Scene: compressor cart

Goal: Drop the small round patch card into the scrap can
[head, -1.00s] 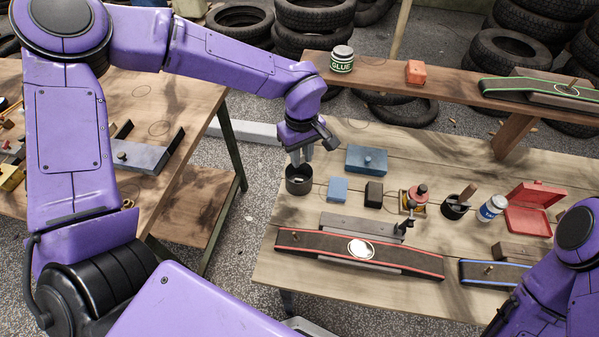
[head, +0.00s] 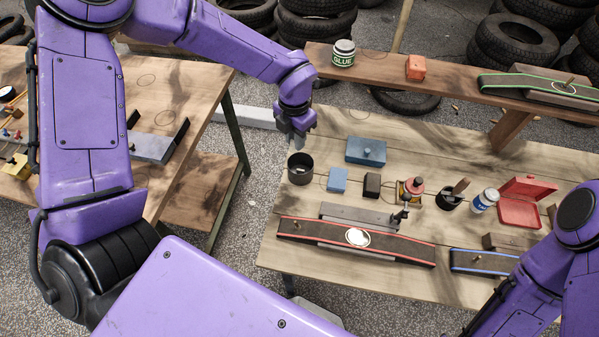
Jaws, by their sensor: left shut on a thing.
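The scrap can looks to be the dark round open can (head: 300,171) at the left end of the bench. A small pale spot shows inside it, too small to make out. My left gripper (head: 290,137) is just behind and above the can's rim, at the bench's left edge, pointing down. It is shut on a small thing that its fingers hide. I cannot make out the small round patch card anywhere. My right arm is at the lower right, and its gripper is out of view.
Right of the can are a blue block (head: 338,180), a dark block (head: 372,186) and a blue lidded box (head: 366,151). A red-edged strip with a white oval (head: 358,237) lies in front. A glue jar (head: 343,54) stands on the raised shelf.

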